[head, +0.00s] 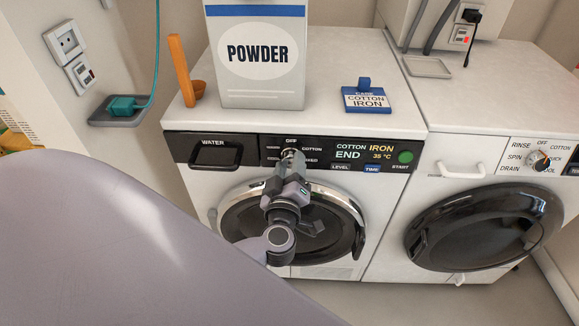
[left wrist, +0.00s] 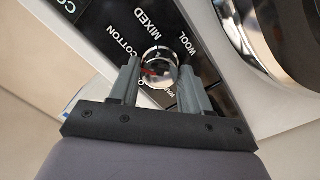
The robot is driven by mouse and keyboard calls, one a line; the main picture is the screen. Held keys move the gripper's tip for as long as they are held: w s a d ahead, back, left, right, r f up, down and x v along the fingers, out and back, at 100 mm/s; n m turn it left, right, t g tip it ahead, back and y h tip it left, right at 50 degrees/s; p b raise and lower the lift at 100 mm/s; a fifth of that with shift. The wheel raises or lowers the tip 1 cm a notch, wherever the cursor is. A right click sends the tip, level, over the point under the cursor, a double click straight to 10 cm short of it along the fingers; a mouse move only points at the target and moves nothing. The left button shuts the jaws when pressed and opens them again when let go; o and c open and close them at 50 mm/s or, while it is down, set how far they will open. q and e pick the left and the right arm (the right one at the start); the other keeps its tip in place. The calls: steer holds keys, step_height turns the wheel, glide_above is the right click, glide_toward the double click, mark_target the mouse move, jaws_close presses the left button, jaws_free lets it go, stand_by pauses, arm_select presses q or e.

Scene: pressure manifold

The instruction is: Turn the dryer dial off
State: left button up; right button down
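The left machine (head: 195,180) has a WATER drawer, a display reading END and COTTON IRON, and a dial panel (head: 270,152) with OFF and COTTON labels. In the left wrist view its round silver dial (left wrist: 160,66) shows a red mark on its left side, with COTTON, MIXED and WOOL printed around it. My left gripper (head: 291,157) is at this dial and mostly covers it in the head view. Its two fingers (left wrist: 160,84) stand apart, one on each side of the dial; I cannot tell whether they touch it. My right gripper is not in view.
A second machine (head: 450,215) on the right has its own dial (head: 537,160) with RINSE, SPIN and DRAIN. A POWDER box (head: 257,90), an orange scoop (head: 185,75) and a blue-white COTTON IRON sign (head: 366,98) stand on the left machine's top.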

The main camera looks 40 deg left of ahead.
arm_select(q)
steer(key=c, duration=0.5)
steer(key=shift+n, duration=0.4)
steer(key=shift+n+p, duration=0.35)
steer(key=shift+n, duration=0.25)
steer(key=shift+f+n, duration=0.1)
steer(key=shift+n, duration=0.7)
steer(key=n, duration=0.3)
steer(key=shift+n, duration=0.3)
steer(key=shift+f+n, duration=0.1)
steer(key=shift+n, duration=1.1)
steer(key=shift+d+n+b, duration=0.1)
steer(key=shift+n+b, duration=0.4)
steer(key=shift+n, duration=0.7)
